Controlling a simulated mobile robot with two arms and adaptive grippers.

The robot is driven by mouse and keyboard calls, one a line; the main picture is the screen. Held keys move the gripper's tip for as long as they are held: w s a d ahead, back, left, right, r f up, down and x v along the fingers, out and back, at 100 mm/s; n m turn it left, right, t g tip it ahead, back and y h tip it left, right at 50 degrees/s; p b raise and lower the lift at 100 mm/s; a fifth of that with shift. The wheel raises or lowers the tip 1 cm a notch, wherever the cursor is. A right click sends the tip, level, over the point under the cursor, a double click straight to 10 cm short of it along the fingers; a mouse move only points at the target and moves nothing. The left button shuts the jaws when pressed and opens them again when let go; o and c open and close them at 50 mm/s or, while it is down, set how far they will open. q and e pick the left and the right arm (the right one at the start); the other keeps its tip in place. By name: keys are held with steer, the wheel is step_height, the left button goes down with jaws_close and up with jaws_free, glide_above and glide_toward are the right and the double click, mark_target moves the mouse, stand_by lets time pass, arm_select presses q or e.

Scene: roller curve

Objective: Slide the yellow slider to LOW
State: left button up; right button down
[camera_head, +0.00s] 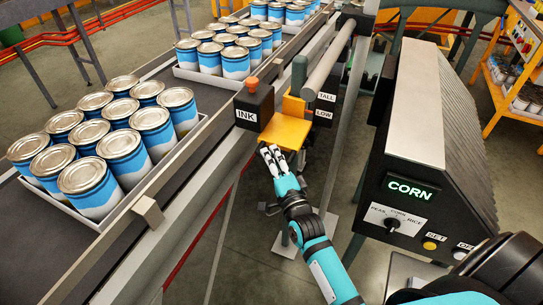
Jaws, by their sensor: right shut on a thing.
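The yellow slider (285,131) is an orange-yellow block on a post beside the conveyor, with an upright part rising behind its flat plate. The white TALL label (327,97) and, below it, the LOW label (323,115) are just to its right. The slider's plate sits at about the height of the LOW label or slightly lower in the picture; its exact alignment with the mark is hard to tell. My right gripper (270,158) reaches up from below and is shut on the slider's near lower edge. Its fingertips are partly hidden against the plate. My left gripper is not in view.
A black INK box (247,112) with an orange knob adjoins the slider on the left. Trays of blue and white cans (122,143) stand on the conveyor. A control panel with a lit CORN display (411,188), a dial and buttons stands at right. A grey roller runs above the slider.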

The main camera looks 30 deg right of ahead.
steer(key=c, duration=1.4)
jaws_free()
steer(key=shift+f, duration=0.6)
steer(key=shift+o, duration=0.6)
steer(key=shift+r, duration=0.2)
steer(key=shift+s, duration=0.1)
steer(key=s+f, duration=0.1)
steer(key=s, duration=1)
steer(key=shift+s+a+f, duration=0.25)
steer(key=shift+s+a, duration=0.15)
steer(key=shift+a, duration=0.05)
